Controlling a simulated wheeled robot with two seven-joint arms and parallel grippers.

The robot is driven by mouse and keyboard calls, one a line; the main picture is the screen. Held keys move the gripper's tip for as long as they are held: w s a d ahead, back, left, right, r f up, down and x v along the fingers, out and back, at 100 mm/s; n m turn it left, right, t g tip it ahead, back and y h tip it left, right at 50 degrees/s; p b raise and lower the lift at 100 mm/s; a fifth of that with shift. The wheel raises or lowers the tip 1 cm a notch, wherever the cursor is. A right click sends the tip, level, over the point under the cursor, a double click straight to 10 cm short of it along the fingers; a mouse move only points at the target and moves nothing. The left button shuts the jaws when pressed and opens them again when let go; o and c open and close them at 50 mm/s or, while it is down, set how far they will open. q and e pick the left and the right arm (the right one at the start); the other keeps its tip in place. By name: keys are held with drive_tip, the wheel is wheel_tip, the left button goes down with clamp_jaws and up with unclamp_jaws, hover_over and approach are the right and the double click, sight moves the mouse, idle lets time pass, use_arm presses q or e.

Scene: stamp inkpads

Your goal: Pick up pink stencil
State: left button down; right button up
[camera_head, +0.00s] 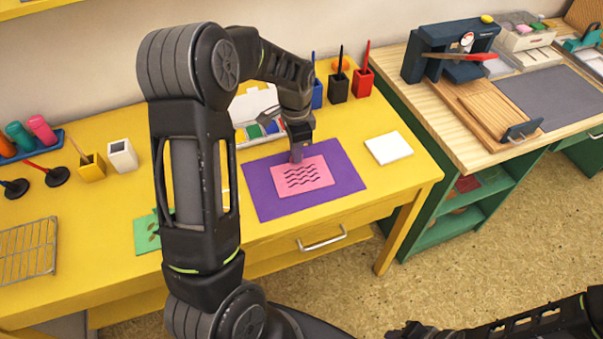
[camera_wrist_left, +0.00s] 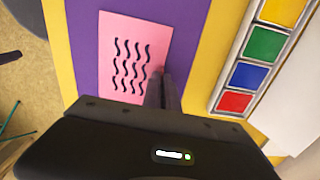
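The pink stencil (camera_head: 303,176) is a flat sheet with rows of wavy slots. It is over the purple mat (camera_head: 265,201) on the yellow table. I cannot tell whether it is lifted off the mat. My left gripper (camera_head: 297,157) points down at the stencil's far edge. In the left wrist view the stencil (camera_wrist_left: 142,40) lies beyond the fingers (camera_wrist_left: 164,78), which are close together and look shut on its edge. The exact contact is hard to see. My right gripper (camera_head: 412,331) shows only partly at the bottom edge, its fingers unclear.
A paint box (camera_head: 250,137) with coloured pads stands behind the mat. A white block (camera_head: 388,148) is to the right. Blue, black and red holders (camera_head: 362,82) stand at the back. A green card (camera_head: 148,236) and a wire rack (camera_head: 28,250) lie to the left.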

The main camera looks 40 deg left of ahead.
idle(0.4)
use_arm(q)
wheel_tip(320, 180, up, 10)
idle(0.5)
idle(0.4)
